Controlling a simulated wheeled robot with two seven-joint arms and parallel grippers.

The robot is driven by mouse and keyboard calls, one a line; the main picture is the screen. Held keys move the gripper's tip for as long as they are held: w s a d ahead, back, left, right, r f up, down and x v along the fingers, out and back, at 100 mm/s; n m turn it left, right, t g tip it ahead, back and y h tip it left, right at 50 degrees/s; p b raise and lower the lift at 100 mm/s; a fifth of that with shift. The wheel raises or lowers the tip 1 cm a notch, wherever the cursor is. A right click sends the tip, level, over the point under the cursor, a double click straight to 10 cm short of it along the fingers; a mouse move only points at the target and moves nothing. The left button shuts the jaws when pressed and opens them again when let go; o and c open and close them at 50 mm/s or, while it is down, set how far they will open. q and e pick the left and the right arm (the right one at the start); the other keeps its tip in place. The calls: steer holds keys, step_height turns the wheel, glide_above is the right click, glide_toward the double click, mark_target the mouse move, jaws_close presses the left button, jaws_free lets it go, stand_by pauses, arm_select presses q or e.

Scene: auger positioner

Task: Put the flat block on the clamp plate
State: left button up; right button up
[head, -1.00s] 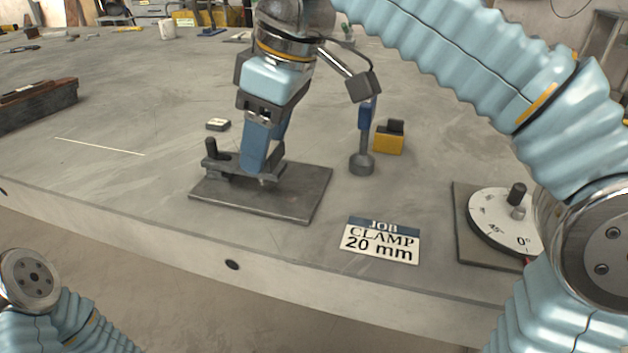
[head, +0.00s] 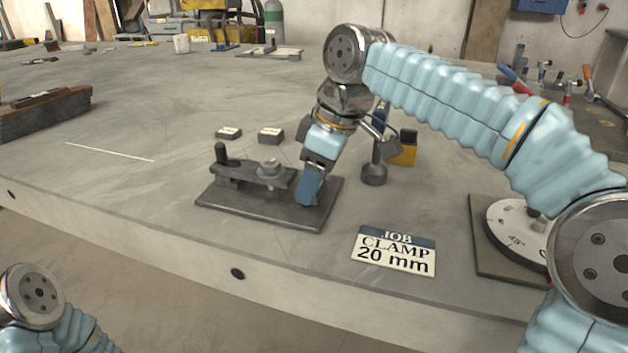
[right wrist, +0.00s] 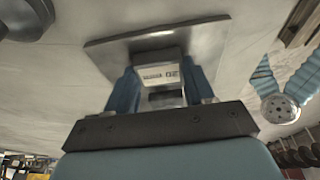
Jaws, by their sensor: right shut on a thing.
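The clamp plate (head: 222,202) is a dark flat plate near the table's front edge, with a clamp bar (head: 240,174), a black upright knob and a bolt on its left and middle part. My right gripper (head: 307,200) points down at the plate's right end. It is shut on a small flat block (right wrist: 160,74) with a white printed label, seen between the blue fingers in the right wrist view. The fingers hide this block in the head view. I cannot tell whether it touches the plate (right wrist: 212,38). My left gripper is out of view.
Two small labelled dark blocks (head: 229,133) (head: 270,135) lie behind the plate. A grey-footed tool (head: 374,174) and a yellow-black block (head: 405,150) stand behind my gripper. A job card (head: 394,250) reads "CLAMP 20 mm". A dial (head: 510,235) sits at right.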

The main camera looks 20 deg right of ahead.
steer(key=o, duration=0.8)
steer(key=shift+f, duration=0.1)
steer(key=o, duration=0.5)
steer(key=shift+r, duration=0.3)
steer(key=p+v, duration=0.3)
steer(key=v, duration=0.8)
steer(key=shift+d+r+p, duration=0.15)
steer(key=shift+r+p, duration=0.15)
steer(key=shift+r, duration=0.1)
